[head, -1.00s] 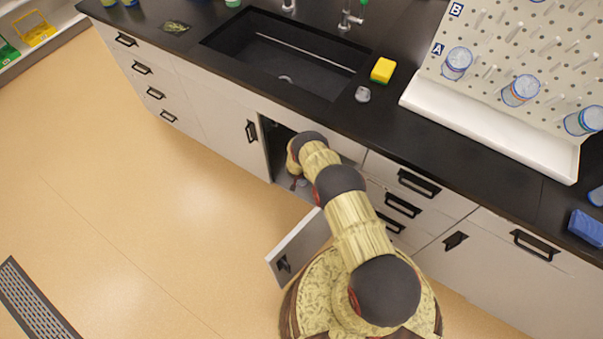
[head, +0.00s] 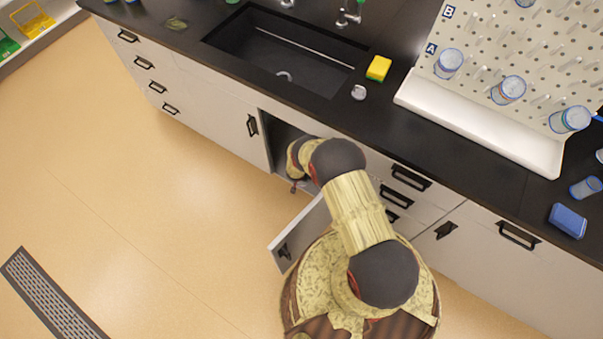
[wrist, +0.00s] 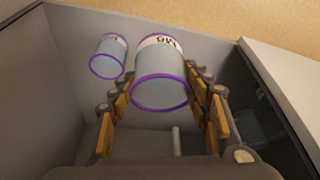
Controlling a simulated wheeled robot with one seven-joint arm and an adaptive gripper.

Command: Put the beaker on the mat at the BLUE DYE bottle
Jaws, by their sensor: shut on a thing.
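A clear beaker with a purple rim and a white label (wrist: 160,70) is between the fingers of my gripper (wrist: 162,92) in the wrist view. The fingers are shut on its sides. Its label appears upside down, and I cannot read it surely. A second purple-rimmed beaker (wrist: 109,55) stands to its left, apart from the gripper. In the head view my arm reaches into the open cabinet under the sink, and the gripper and held beaker are hidden there. I cannot make out the mat or the BLUE DYE bottle in either view.
The cabinet door (head: 299,232) stands open beside my arm. Grey cabinet walls (wrist: 45,80) are close around the gripper. Above are the dark counter, the sink (head: 285,55), a yellow sponge (head: 378,68) and a peg rack (head: 520,60) holding several beakers.

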